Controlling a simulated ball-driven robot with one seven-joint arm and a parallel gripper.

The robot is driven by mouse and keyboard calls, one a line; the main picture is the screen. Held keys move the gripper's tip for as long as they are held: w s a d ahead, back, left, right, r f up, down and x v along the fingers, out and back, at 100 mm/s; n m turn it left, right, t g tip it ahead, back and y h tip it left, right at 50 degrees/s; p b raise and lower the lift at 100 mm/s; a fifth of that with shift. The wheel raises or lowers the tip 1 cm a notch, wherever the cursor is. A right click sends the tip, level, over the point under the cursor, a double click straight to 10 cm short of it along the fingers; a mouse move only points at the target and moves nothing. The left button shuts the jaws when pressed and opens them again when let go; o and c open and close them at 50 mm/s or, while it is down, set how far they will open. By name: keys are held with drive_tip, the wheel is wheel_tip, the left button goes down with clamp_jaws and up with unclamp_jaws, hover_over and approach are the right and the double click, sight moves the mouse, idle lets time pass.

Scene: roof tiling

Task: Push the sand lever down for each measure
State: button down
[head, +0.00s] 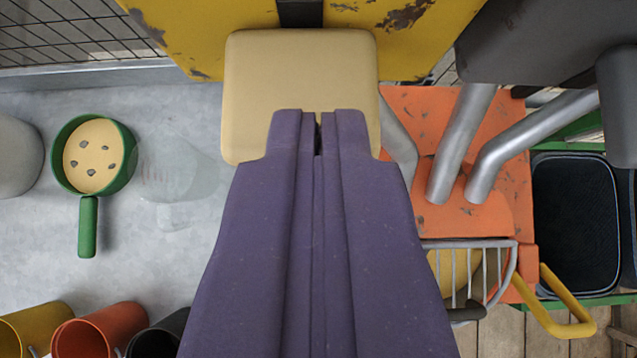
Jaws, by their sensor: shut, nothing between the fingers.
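A wide cream paddle (300,75) stands in front of a worn yellow housing (215,35) at the top centre. A dark bar (300,12) runs up from it; it looks like the sand lever. My purple gripper (318,116) is shut and empty. Its fingertips overlap the lower middle of the paddle in the picture and hide part of it. I cannot tell whether they touch it. No sand stream shows.
At left are a green pan (121,137), a clear jug (175,175) and several cups (85,335) along the lower edge. Grey pipes (460,140) enter an orange block (470,215) at right, above a wire basket (470,270). A black crate (575,225) stands far right.

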drive_tip(key=v, duration=1)
drive_tip(key=shift+r, duration=0.1)
drive_tip(key=w+r+t+b, duration=0.2)
drive_tip(key=w+r+b, duration=0.25)
drive_tip(key=b, duration=0.35)
drive_tip(key=s+r+t+b, duration=0.2)
drive_tip(key=s+r+b, duration=0.3)
drive_tip(key=r, duration=0.5)
drive_tip(key=s+r+t+b, duration=0.2)
drive_tip(key=s+r+b, duration=0.2)
drive_tip(key=r+b, duration=0.4)
wheel_tip(320, 180, up, 3)
drive_tip(key=shift+s+a+f, duration=0.2)
drive_tip(key=shift+s+a, duration=0.05)
drive_tip(key=shift+s, duration=0.1)
